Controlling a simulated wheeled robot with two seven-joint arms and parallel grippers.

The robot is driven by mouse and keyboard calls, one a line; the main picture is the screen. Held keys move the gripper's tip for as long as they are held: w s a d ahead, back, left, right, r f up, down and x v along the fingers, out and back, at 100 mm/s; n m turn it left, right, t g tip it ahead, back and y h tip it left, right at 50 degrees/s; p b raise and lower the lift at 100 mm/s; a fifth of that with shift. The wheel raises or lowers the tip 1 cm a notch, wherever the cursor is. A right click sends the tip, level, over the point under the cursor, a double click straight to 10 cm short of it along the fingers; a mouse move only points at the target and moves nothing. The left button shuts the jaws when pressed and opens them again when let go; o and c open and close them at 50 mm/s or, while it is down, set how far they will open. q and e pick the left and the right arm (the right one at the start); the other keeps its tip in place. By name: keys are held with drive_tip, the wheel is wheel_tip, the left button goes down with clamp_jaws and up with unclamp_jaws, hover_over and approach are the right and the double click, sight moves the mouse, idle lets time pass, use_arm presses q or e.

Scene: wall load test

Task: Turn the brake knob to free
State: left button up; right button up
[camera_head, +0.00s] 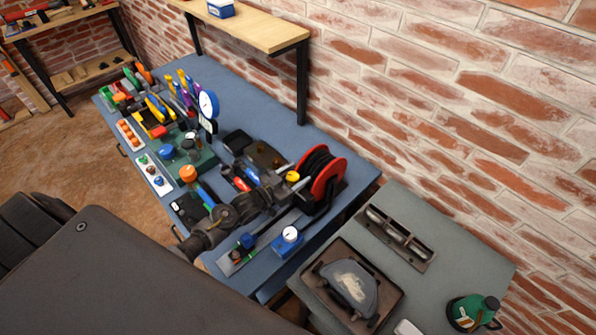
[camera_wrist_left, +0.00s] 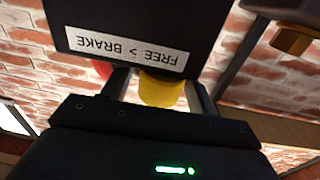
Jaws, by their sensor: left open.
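The yellow brake knob (camera_wrist_left: 162,90) shows in the left wrist view under a black housing (camera_wrist_left: 125,25), whose white label reads "FREE > BRAKE" upside down. In the head view the knob (camera_head: 292,177) is a small yellow spot beside the reel with red flanges (camera_head: 331,184). My left gripper (camera_head: 282,185) is at the knob. Its two fingers stand open, one on each side of the knob in the left wrist view (camera_wrist_left: 161,97). I cannot tell whether either finger touches it. My right gripper is not in view.
The blue bench (camera_head: 251,87) is crowded with tools, a round gauge (camera_head: 208,103) and a blue dial block (camera_head: 289,240). A brick wall and wooden shelf (camera_head: 250,25) bound the back.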

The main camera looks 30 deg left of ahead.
use_arm(q)
drive_tip(key=shift+w+d+r, duration=0.15)
drive_tip(key=shift+w+d, duration=0.05)
drive_tip(key=shift+w, duration=0.1)
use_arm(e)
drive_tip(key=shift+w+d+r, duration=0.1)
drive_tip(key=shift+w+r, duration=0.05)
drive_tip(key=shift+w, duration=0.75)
use_arm(q)
drive_tip(key=shift+c, duration=0.3)
drive_tip(key=c, duration=0.9)
drive_tip(key=shift+n+y+p, duration=0.3)
drive_tip(key=shift+n+y, duration=0.1)
drive_tip(key=shift+y, duration=0.2)
drive_tip(key=shift+c, duration=0.2)
drive_tip(key=shift+n+t+y, duration=0.5)
drive_tip(key=shift+n+y, duration=0.1)
drive_tip(key=shift+y, duration=0.3)
drive_tip(key=shift+w+a+n+y, duration=0.1)
drive_tip(key=shift+a+n+y, duration=0.1)
drive_tip(key=shift+n+y, duration=0.65)
drive_tip(key=shift+a+n+y, duration=0.15)
drive_tip(key=shift+n+y, duration=0.3)
drive_tip(key=shift+y, duration=0.7)
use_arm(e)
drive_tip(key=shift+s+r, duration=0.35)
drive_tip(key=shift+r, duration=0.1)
